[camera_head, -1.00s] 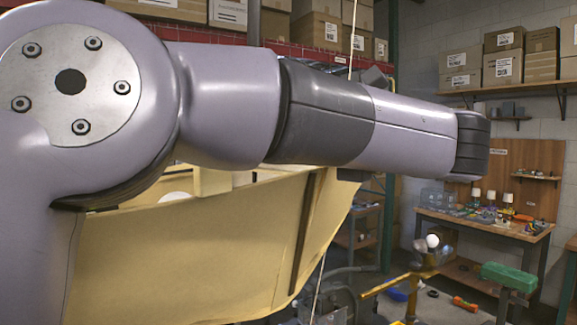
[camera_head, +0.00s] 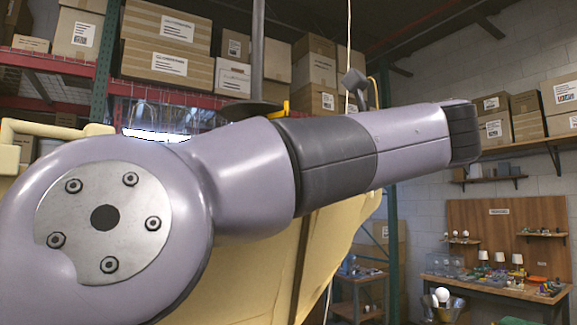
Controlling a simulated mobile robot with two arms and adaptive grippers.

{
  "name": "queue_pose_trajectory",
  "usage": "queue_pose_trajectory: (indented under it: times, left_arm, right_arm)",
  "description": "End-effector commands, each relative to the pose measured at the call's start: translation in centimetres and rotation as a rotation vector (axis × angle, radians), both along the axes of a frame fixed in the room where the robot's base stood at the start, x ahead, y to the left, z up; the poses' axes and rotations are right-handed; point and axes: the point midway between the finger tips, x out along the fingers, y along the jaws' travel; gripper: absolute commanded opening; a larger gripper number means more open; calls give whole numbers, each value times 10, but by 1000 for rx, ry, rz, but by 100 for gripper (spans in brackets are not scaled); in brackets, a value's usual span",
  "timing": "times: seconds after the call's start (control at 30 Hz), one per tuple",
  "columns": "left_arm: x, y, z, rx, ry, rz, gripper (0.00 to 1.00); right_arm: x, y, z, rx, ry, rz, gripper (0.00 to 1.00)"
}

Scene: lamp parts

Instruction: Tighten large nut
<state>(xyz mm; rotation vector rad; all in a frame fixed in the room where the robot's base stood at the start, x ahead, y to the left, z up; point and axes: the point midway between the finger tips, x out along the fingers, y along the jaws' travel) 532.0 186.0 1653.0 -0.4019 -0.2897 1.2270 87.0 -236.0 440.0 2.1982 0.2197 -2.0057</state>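I cannot make out the large nut in this view. One of my own arms, in from the left, fills much of the picture and hides what lies behind it. Neither of my grippers is in view. Behind the arm, a grey upright pole (camera_head: 258,50) rises from a dark round disc (camera_head: 243,110), with a small yellow piece (camera_head: 280,112) beside it. I cannot tell whether these belong to the lamp. A large pale yellow body (camera_head: 235,275) shows below and behind the arm.
Shelves with cardboard boxes (camera_head: 167,42) stand at the back. A wooden workbench (camera_head: 490,287) at the right holds small lamps (camera_head: 500,259) and parts. A metal bucket (camera_head: 445,308) with white bulbs stands before it. A thin pale cord (camera_head: 348,45) hangs near the middle.

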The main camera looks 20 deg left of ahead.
Motion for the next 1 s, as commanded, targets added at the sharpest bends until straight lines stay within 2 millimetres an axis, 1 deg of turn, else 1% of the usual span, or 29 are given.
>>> queue_pose_trajectory:
  times: [0.37,0.4,0.67,1.0]
  left_arm:
    - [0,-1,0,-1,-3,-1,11]
    - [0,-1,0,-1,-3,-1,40]
    - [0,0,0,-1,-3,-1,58]
    - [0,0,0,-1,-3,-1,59]
  right_arm:
    - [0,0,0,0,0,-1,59]
    - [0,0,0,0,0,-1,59]
    - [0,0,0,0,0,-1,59]
    - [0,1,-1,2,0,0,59]
